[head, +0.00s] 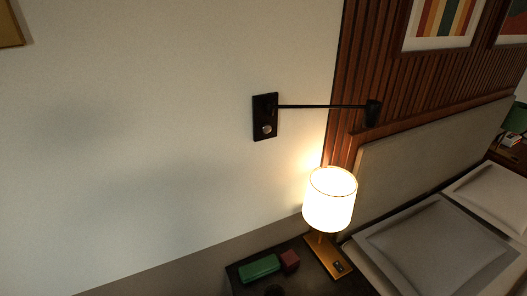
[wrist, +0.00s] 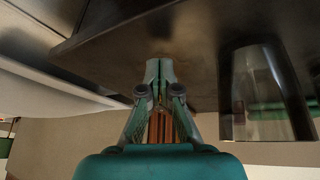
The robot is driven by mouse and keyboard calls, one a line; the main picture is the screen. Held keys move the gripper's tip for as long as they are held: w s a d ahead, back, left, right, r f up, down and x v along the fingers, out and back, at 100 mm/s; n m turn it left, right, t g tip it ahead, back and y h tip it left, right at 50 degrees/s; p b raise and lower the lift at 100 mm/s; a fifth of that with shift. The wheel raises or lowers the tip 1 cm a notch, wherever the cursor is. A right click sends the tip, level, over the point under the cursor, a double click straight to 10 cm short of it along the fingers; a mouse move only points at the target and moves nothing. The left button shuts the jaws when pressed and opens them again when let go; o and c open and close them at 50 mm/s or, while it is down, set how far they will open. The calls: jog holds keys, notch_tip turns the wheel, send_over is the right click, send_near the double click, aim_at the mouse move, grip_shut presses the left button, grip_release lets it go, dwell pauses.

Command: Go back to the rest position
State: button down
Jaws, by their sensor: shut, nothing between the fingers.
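My gripper (wrist: 160,70) shows in the wrist view, with its fingertips together and nothing between them. It points toward a dark brown surface (wrist: 110,50) that fills the upper middle of that view. I cannot tell whether the fingertips touch that surface. My gripper is not in the head view.
The head view shows a lit lamp (head: 330,200) on a dark nightstand (head: 305,285), with a green box (head: 259,268) and a red block (head: 290,260). A bed (head: 440,245) is at right. A black wall fixture (head: 265,117) has a long arm. A see-through, glass-like object (wrist: 266,90) is right in the wrist view.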

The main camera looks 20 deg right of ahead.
jog(key=s+a+r+n+t, duration=0.1)
jog(key=s+a+r+t, duration=0.2)
jog(key=s+a, duration=0.35)
jog(key=s+a+r+n+t, duration=0.1)
jog(key=s+a+r+t, duration=0.15)
jog(key=s+a, duration=0.4)
jog(key=s+a+r+t+y, duration=0.1)
jog(key=s+a+r+t, duration=0.1)
jog(key=s+r, duration=0.3)
jog(key=s+a+r+n+t+y, duration=0.1)
jog(key=s+a+r, duration=0.3)
jog(key=r, duration=0.9)
jog(key=shift+s+a+r+t, duration=0.4)
jog(key=shift+s+t, duration=0.35)
jog(key=shift+s, duration=0.35)
